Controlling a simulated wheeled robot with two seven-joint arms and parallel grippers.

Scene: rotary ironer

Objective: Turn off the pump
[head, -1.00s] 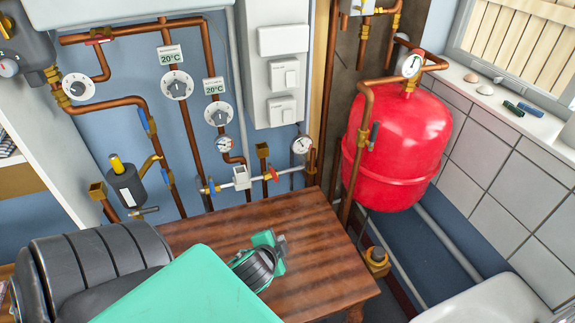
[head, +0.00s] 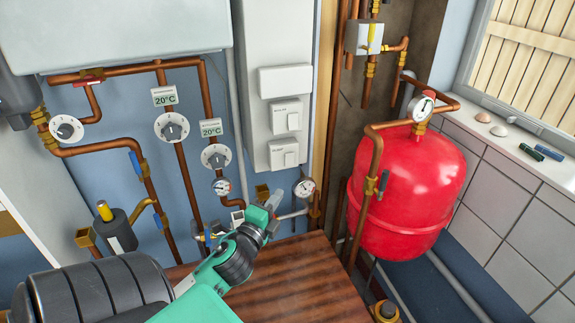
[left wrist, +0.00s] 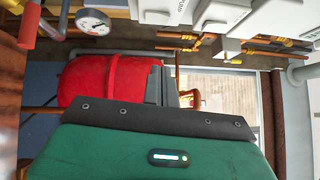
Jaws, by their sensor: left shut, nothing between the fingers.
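Two white rocker switches are on the tall white panel on the back wall. The upper switch (head: 285,117) and the lower switch (head: 283,154) carry small labels; the lower one seems to read PUMP, but the print is tiny. My left gripper (head: 272,205) is shut and empty, in front of the pipes below the panel, with its tips below the lower switch and apart from it. White switch plates also show at the top of the left wrist view (left wrist: 222,16). The rockers' on or off positions cannot be told. My right gripper is out of view.
A pressure gauge (head: 304,187) is just right of my left gripper. Copper pipes with dials (head: 215,157) are to the left. A red tank (head: 410,190) stands at the right. The brown wooden table (head: 300,285) below is clear.

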